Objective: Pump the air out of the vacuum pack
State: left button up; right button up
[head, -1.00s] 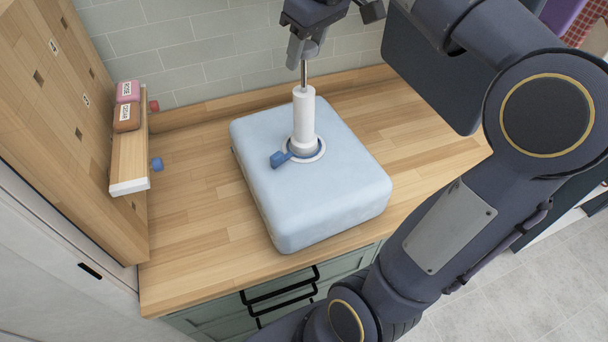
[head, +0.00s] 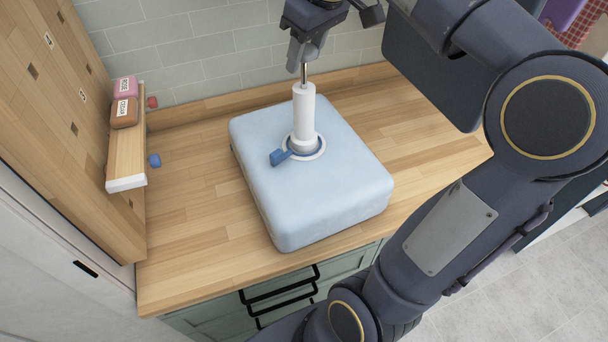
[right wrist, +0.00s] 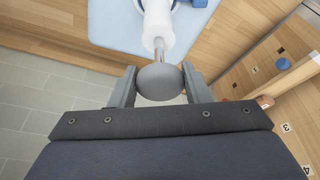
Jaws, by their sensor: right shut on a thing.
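The vacuum pack (head: 310,200) is a puffy light blue block lying on the wooden counter. A white pump (head: 304,115) stands upright on the white round valve on its top, with a blue lever (head: 280,157) beside the pump's foot. A metal rod rises from the pump into my right gripper (head: 304,55). In the right wrist view the gripper (right wrist: 160,85) is shut on the grey round pump knob (right wrist: 160,82), with the white pump barrel (right wrist: 158,25) beyond it. My left gripper is out of view.
A small wooden shelf (head: 127,160) on the left panel holds a pink soap (head: 123,90) and a brown soap (head: 124,113). Blue and red pegs stick out near it. The counter (head: 190,235) is clear left of the pack. Drawers with black handles are below.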

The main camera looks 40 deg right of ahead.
aim_at(302, 87)
jog(key=shift+f+b, duration=1.3)
jog(key=shift+f, duration=0.7)
jog(key=shift+r+p, duration=2.5)
jog(key=shift+p, duration=0.05)
jog(key=shift+f, duration=0.1)
jog(key=shift+f+b, duration=2.25)
jog(key=shift+f, duration=0.6)
jog(key=shift+r+p, duration=2.45)
jog(key=shift+r, duration=0.05)
